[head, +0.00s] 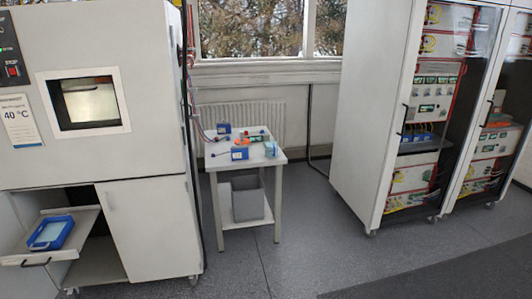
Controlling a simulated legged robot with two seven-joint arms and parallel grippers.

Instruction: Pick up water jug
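A small light-blue object (270,149) stands at the right side of a small white table (217,165). It may be the water jug, but it is too small to be sure. A blue box (239,154) is just left of it, towards the table's front edge. Neither of my grippers is in the head view, so their state is hidden.
A grey bin (248,203) is on the table's lower shelf. A white test chamber (150,150) stands left, with a pulled-out drawer (85,220) holding a blue tray (50,233). Tall cabinets (374,100) stand right. The floor (310,245) between is clear.

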